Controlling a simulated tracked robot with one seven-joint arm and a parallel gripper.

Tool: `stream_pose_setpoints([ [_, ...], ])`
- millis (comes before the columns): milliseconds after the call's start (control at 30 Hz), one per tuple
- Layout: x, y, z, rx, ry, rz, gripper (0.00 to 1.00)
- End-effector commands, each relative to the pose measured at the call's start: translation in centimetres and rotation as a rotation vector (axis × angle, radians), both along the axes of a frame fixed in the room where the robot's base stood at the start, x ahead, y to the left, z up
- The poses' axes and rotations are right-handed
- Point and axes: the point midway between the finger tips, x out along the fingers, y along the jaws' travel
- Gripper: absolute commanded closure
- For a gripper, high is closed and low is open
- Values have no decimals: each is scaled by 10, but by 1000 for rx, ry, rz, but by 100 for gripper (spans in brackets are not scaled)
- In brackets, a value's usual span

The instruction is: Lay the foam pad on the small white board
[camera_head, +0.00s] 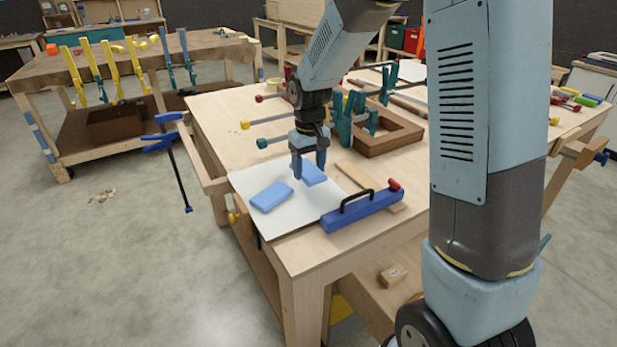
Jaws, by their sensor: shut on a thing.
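My gripper (310,168) points down over the near left part of the wooden workbench, shut on a light blue foam pad (313,175). The fingers partly hide this pad. It is over or on a white board (300,213); I cannot tell whether it touches the board. A second light blue pad (271,197) lies flat on the same board, just left of my gripper.
A blue tool with a black handle (362,209) lies at the board's right edge, beside a wood strip (357,178). A wooden frame (388,136) and clamps stand behind. Another white sheet (411,70) lies farther back on the workbench (215,115).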

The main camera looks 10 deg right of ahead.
Motion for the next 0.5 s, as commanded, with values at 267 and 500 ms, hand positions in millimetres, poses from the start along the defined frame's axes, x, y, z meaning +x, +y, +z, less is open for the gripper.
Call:
stream_pose_setpoints([
  [267, 9, 1, -11, 0, 0, 0, 66],
  [500, 11, 1, -40, 0, 1, 0, 66],
])
